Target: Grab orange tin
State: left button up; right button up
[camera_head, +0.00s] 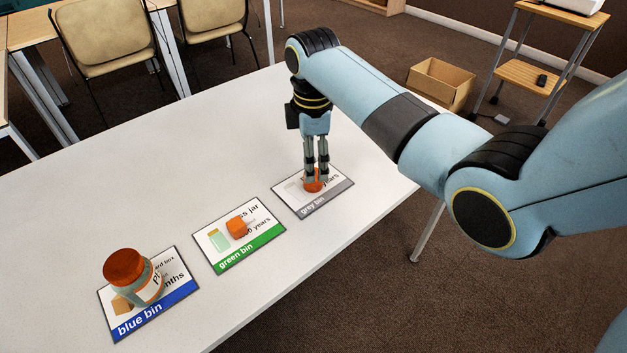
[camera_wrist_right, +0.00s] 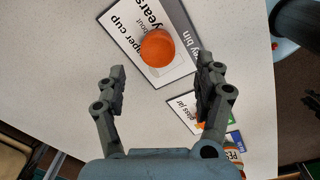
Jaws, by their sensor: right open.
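The orange tin (camera_head: 312,187) is on the grey bin card (camera_head: 335,201), partly hidden by my right gripper's fingers. In the right wrist view the orange tin (camera_wrist_right: 157,48) shows as a round orange top on the card (camera_wrist_right: 122,38). My right gripper (camera_head: 316,177) points down over it in the head view. In the wrist view its fingers (camera_wrist_right: 160,82) are spread wide and empty, with the tin beyond the fingertips. I cannot tell the exact gap in height. My left gripper is not in view.
An orange block (camera_head: 237,226) sits on the green bin card (camera_head: 268,235). A jar with an orange lid (camera_head: 124,267) stands on the blue bin card (camera_head: 120,325). The white table (camera_head: 130,190) is otherwise clear. A cardboard box (camera_head: 440,82) is on the floor behind.

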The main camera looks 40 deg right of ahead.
jog(key=f, duration=0.4)
jog(key=f+b, duration=0.1)
jog(key=f, duration=0.1)
jog(key=shift+w+d+f, duration=0.1)
jog(key=shift+w+d, duration=0.1)
jog(key=shift+w, duration=0.05)
jog(key=c, duration=1.3)
